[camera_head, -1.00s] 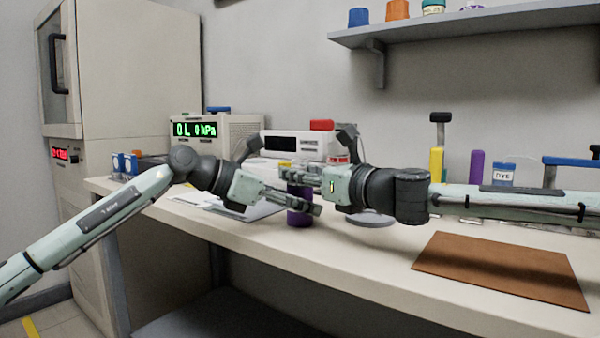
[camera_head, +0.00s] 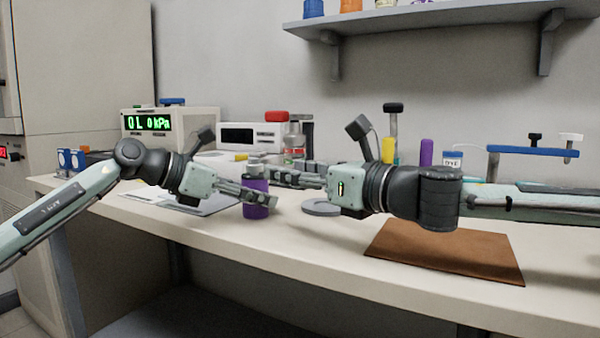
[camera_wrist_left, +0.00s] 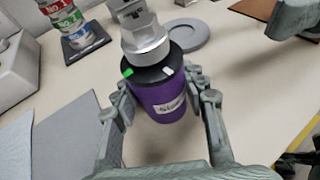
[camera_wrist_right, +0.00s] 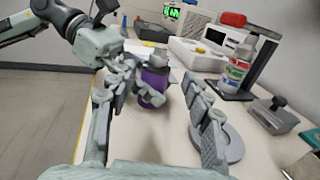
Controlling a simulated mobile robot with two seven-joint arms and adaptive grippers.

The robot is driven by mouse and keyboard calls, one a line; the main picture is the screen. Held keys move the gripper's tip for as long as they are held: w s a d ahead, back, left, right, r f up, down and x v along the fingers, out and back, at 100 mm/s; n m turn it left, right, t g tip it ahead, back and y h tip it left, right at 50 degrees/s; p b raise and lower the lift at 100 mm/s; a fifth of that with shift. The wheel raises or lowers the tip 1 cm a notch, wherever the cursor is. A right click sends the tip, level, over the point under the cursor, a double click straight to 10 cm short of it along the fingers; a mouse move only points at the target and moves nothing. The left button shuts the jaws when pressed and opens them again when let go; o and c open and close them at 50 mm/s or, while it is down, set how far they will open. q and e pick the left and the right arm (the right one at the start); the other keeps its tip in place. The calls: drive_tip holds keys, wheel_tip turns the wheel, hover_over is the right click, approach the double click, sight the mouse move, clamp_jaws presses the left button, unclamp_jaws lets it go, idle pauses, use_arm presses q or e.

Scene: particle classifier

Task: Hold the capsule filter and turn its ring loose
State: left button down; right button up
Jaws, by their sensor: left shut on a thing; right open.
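The capsule filter is a purple cylinder (camera_head: 256,198) standing upright on the bench. In the left wrist view its purple body (camera_wrist_left: 163,100) has a white label, a black collar with a green mark and a white mark, and a silver ring (camera_wrist_left: 146,40) on top. My left gripper (camera_head: 258,195) is shut on the purple body, one finger on each side. My right gripper (camera_head: 292,175) is open and empty, to the right of the filter's top. In the right wrist view the filter (camera_wrist_right: 153,85) shows beyond and between its spread fingers (camera_wrist_right: 150,112), apart from them.
A round grey disc (camera_head: 322,207) lies right of the filter. A brown mat (camera_head: 445,250) lies farther right. Behind stand a pressure unit (camera_head: 170,124), a white instrument (camera_head: 250,137) and stacked labelled bottles (camera_wrist_right: 238,65). The bench's front strip is clear.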

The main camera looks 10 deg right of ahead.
drive_tip(key=shift+v, duration=0.9)
use_arm(q)
drive_tip(key=c, duration=0.8)
unclamp_jaws()
drive_tip(key=shift+o, duration=0.2)
